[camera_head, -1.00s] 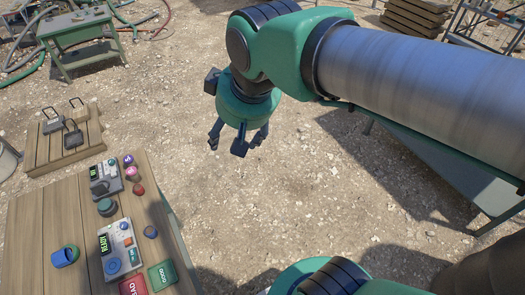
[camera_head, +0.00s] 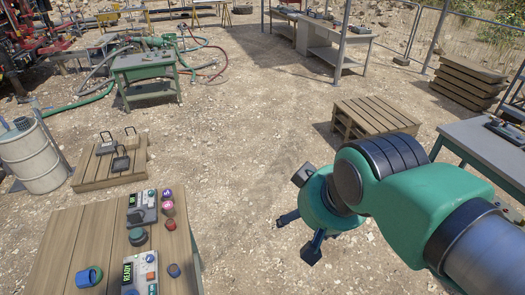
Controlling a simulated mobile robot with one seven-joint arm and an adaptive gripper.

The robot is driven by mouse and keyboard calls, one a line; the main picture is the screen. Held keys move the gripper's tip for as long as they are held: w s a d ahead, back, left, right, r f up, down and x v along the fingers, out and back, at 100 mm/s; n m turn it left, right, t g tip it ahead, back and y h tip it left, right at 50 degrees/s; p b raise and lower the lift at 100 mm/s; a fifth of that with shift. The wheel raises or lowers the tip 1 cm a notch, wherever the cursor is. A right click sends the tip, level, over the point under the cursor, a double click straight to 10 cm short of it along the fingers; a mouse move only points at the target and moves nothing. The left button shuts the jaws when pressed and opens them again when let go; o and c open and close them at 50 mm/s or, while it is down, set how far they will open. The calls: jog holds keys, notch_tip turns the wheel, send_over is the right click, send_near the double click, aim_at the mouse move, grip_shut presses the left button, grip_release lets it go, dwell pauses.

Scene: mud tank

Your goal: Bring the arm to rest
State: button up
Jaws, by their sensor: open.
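My gripper (camera_head: 294,236) hangs at the end of my green and grey arm, right of the picture's middle. Its dark fingers are spread apart with nothing between them. It is over bare gravel, to the right of the wooden table and clear of it. The forearm comes in from the lower right edge; the rest of the arm is out of view.
A wooden table (camera_head: 77,234) at lower left bears instruments, a blue cup (camera_head: 88,277) and small round items. A pallet with weights (camera_head: 108,172), a metal drum (camera_head: 35,157) and a green table (camera_head: 147,67) stand beyond. A pallet stack (camera_head: 372,120) and grey table (camera_head: 488,150) stand right.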

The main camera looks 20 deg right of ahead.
notch_tip(320, 180, down, 11)
jog(key=b, duration=1)
jog(key=shift+o, duration=0.6)
jog(key=shift+r, duration=0.15)
dwell(0.4)
